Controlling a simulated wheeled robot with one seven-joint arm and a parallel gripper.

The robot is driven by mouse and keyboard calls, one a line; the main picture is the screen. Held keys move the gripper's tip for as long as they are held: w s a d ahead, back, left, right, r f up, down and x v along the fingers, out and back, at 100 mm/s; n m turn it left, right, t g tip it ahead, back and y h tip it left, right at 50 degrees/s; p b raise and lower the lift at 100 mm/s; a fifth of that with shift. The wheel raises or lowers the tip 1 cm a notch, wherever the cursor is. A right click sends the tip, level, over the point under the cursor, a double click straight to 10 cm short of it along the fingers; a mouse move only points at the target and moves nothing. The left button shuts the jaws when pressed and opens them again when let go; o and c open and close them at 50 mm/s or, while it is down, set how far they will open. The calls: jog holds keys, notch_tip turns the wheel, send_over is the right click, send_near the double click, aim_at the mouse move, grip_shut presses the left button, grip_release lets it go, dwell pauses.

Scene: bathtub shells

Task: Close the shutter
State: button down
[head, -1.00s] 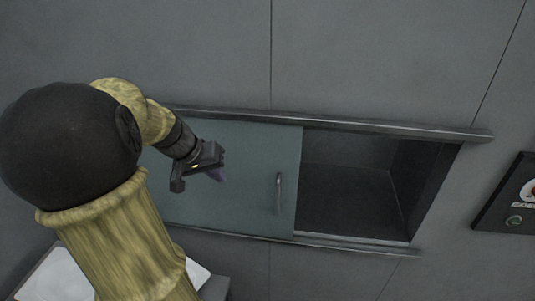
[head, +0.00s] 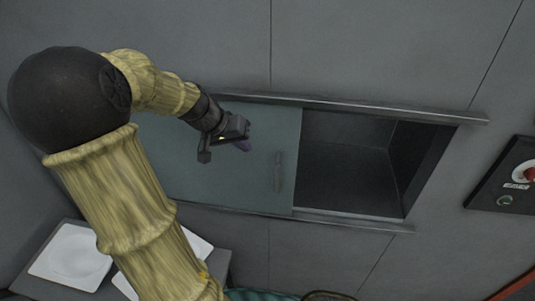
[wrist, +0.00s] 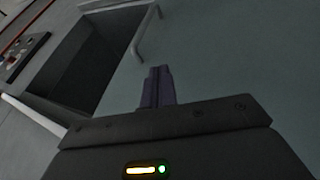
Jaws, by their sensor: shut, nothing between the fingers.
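The shutter (head: 225,178) is a grey-green sliding panel with a vertical bar handle (head: 278,172) near its right edge. It covers the left part of a wall recess; the dark opening (head: 345,165) to its right is uncovered. My gripper (head: 244,146) is in front of the panel, left of the handle and apart from it. In the wrist view my purple fingers (wrist: 158,86) are together and empty, with the handle (wrist: 146,36) beyond them, the panel (wrist: 225,60) behind and the opening (wrist: 85,60) to the left.
Rails (head: 370,107) run above and below the recess. A dark control panel with a red button (head: 528,172) is on the wall at the right. White plates (head: 72,250) lie on a grey surface at the lower left. The wall around the opening is clear.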

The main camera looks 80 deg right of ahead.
aim_at(269, 156)
jog(key=s+d+f, duration=0.1)
jog(key=s+d+f+p, duration=0.1)
jog(key=s+f, duration=0.1)
jog(key=s+d+f+p, duration=0.1)
jog(key=s, duration=0.1)
jog(key=shift+f, duration=0.4)
jog(key=shift+s+f+p, duration=0.25)
jog(key=shift+s+p, duration=0.05)
jog(key=shift+s, duration=0.15)
jog(key=shift+s, duration=0.15)
